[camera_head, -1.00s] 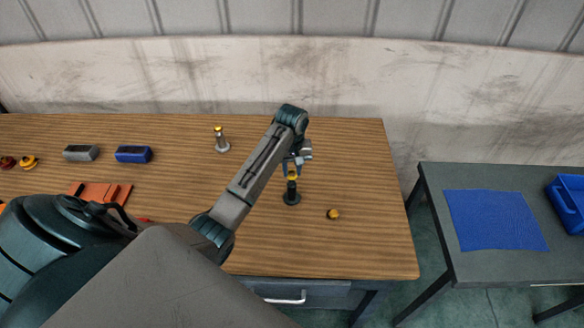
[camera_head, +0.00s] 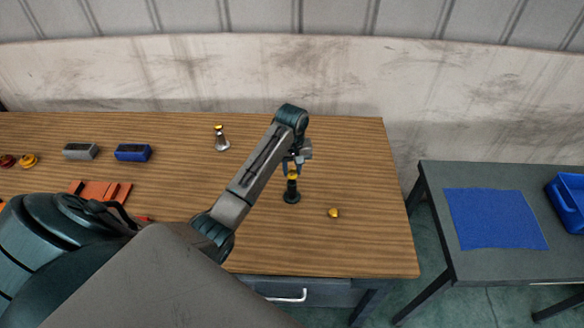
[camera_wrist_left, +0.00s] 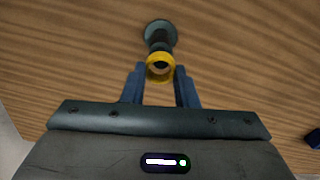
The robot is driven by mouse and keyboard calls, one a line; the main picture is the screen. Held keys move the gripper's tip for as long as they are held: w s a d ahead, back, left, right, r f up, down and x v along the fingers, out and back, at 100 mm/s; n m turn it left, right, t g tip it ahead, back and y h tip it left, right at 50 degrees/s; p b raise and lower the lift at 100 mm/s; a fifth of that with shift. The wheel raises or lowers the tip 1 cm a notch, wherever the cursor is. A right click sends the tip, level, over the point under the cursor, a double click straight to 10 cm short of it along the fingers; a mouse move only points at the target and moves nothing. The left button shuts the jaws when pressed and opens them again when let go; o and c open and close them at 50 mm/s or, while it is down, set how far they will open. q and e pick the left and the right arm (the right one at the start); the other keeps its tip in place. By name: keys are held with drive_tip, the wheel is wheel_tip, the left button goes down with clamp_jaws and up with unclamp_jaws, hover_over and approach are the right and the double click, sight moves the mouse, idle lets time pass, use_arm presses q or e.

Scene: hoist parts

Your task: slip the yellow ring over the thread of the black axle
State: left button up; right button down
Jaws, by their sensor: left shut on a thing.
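The black axle (camera_head: 291,191) stands upright on its round foot on the wooden table, right of the middle. It also shows in the left wrist view (camera_wrist_left: 157,38). My left gripper (camera_head: 292,172) points down over the axle, with its blue fingers shut on the yellow ring (camera_head: 292,177). In the left wrist view the ring (camera_wrist_left: 160,68) sits between the fingertips, at the top end of the axle. I cannot tell whether the ring is around the thread or just above it. My right gripper is in neither view.
A small yellow part (camera_head: 334,212) lies right of the axle. A silver post with a yellow top (camera_head: 221,140) stands behind left. Blue (camera_head: 133,152) and grey (camera_head: 80,151) blocks and orange parts (camera_head: 100,191) lie farther left. A side table with a blue mat (camera_head: 494,219) stands right.

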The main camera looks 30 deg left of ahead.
use_arm(q)
drive_tip(key=shift+a+f, duration=0.1)
drive_tip(key=shift+f, duration=0.95)
drive_tip(key=o, duration=1)
drive_tip(key=shift+w+r, duration=0.1)
drive_tip(key=shift+r, duration=0.05)
